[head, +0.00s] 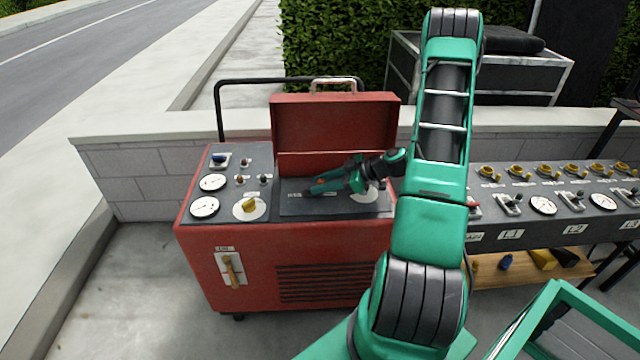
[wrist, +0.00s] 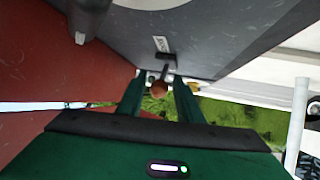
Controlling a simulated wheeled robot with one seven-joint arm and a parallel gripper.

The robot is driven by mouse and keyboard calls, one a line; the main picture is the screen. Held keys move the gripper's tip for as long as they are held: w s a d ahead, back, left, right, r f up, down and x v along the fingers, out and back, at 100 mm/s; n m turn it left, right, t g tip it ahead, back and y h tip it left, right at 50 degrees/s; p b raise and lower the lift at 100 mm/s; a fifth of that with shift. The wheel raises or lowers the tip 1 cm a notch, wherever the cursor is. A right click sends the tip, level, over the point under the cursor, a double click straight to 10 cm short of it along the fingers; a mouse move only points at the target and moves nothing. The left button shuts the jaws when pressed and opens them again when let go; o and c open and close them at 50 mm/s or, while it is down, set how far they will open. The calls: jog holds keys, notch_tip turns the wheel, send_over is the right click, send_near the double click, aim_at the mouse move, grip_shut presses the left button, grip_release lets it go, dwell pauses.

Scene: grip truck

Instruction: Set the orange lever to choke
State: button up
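The orange lever (wrist: 158,88) shows in the wrist view as a round orange-brown knob on a dark stem, rising from a slot in the grey panel. A small white label (wrist: 163,43) lies beside the slot; I cannot read it surely. My gripper (wrist: 161,78) has its green fingers on either side of the knob, with a gap on both sides. In the head view my gripper (head: 314,187) lies low over the panel (head: 335,207) below the raised red lid (head: 335,122). It hides most of the lever there.
The red cart (head: 205,250) has gauges, small switches and a yellow knob (head: 250,205) left of my gripper. A brass handle (head: 232,268) is on its front. The raised lid stands close behind my gripper. A console (head: 525,230) with several knobs stands to the right.

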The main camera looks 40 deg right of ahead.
jog(key=shift+r, duration=0.1)
jog(key=v, duration=1)
jog(key=shift+s+d, duration=0.15)
jog(key=shift+s, duration=0.05)
jog(key=shift+r, duration=0.1)
dwell(0.3)
